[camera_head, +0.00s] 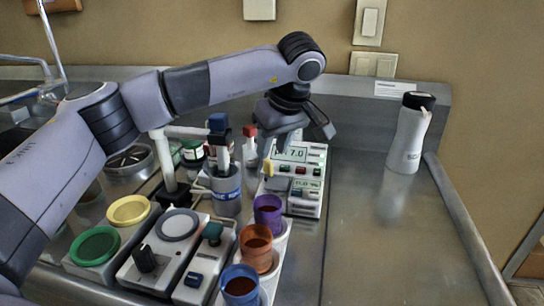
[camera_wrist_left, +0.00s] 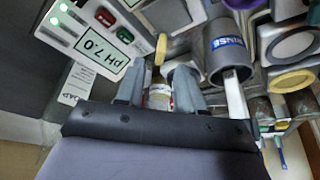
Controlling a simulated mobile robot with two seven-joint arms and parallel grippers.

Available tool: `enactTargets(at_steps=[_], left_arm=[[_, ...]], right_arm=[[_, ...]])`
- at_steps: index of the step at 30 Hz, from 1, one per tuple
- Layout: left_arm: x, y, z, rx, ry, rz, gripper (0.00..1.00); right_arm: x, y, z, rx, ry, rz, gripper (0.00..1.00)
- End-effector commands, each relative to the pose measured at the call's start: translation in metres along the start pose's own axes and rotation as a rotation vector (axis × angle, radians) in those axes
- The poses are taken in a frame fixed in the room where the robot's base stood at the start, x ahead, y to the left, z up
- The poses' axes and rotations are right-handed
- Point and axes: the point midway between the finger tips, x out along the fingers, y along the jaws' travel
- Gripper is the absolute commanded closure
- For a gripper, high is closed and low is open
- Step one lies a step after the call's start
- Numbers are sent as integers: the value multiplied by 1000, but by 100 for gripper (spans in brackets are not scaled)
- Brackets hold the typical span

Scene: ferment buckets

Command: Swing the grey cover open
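I cannot tell for sure which part is the grey cover. The nearest match is a flat grey round disc (camera_head: 177,224) on top of a white box, lying level; it also shows at the right of the left wrist view (camera_wrist_left: 293,44). My left gripper (camera_head: 275,147) hangs pointing down near the pH meter (camera_head: 300,180), well to the right of and behind that disc. A small yellow piece (camera_wrist_left: 161,48) shows just beyond the fingertips. My right gripper is not in view.
A grey rinse cup (camera_head: 227,192) stands left of the gripper. Purple (camera_head: 268,205), orange (camera_head: 256,262) and blue (camera_head: 240,285) cups stand in front. Green (camera_head: 95,246) and yellow (camera_head: 128,210) discs lie left. A white bottle (camera_head: 407,140) stands right; the counter (camera_head: 375,250) before it is clear.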

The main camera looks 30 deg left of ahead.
Motion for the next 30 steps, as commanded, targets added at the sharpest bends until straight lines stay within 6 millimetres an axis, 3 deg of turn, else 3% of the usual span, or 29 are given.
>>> enactTargets(at_steps=[9, 20, 24, 30], left_arm=[[46, -1, 0, 1, -2, -2, 63], [54, 0, 0, 1, 0, 1, 63], [54, 0, 0, 1, 0, 1, 100], [53, 0, 0, 2, -1, 1, 100]], right_arm=[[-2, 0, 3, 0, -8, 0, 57], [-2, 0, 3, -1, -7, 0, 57], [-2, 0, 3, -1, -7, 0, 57], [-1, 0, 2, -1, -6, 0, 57]])
